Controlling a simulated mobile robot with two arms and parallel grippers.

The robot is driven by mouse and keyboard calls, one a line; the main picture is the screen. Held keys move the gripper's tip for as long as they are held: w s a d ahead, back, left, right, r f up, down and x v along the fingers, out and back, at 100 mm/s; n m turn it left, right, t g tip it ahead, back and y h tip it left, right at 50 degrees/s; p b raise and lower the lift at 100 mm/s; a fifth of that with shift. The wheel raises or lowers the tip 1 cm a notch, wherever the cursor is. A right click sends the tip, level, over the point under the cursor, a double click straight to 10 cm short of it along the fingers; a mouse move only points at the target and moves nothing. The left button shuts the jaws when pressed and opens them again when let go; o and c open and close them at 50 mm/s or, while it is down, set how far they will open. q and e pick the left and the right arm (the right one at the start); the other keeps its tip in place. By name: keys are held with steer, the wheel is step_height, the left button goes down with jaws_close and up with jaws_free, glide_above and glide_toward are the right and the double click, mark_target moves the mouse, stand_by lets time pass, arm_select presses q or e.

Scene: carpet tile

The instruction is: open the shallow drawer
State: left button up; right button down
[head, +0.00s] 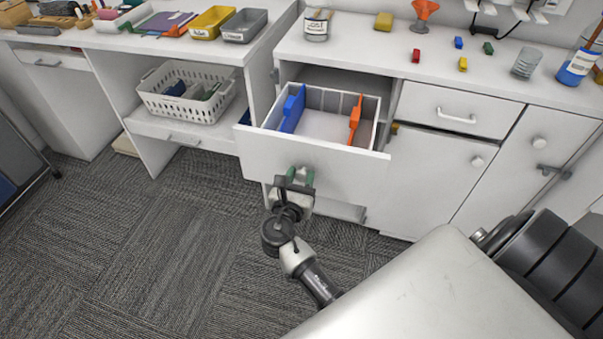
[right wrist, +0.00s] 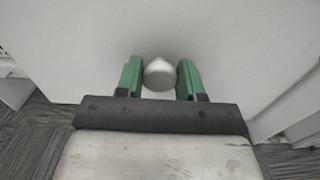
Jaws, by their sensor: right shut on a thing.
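A white drawer is pulled out of the white cabinet, and its front panel (head: 345,172) faces me. Its open box shows a blue divider (head: 291,110) and an orange divider (head: 355,120). My right gripper (head: 300,176) is at the middle of this front panel. In the right wrist view its green fingers (right wrist: 161,78) are shut on a round metal knob (right wrist: 160,74), one finger on each side. In the head view the knob is hidden by the gripper. My left gripper is not in view.
A closed drawer with a bar handle (head: 456,116) is to the right, above a closed cupboard door (head: 430,165). A white basket (head: 187,92) stands on a shelf at the left. Carpet (head: 150,250) in front is clear.

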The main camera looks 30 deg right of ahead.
steer(key=c, duration=0.8)
jaws_free()
steer(key=shift+s+a, duration=0.1)
steer(key=shift+o, duration=0.2)
steer(key=p+v, duration=0.2)
steer(key=v, duration=0.9)
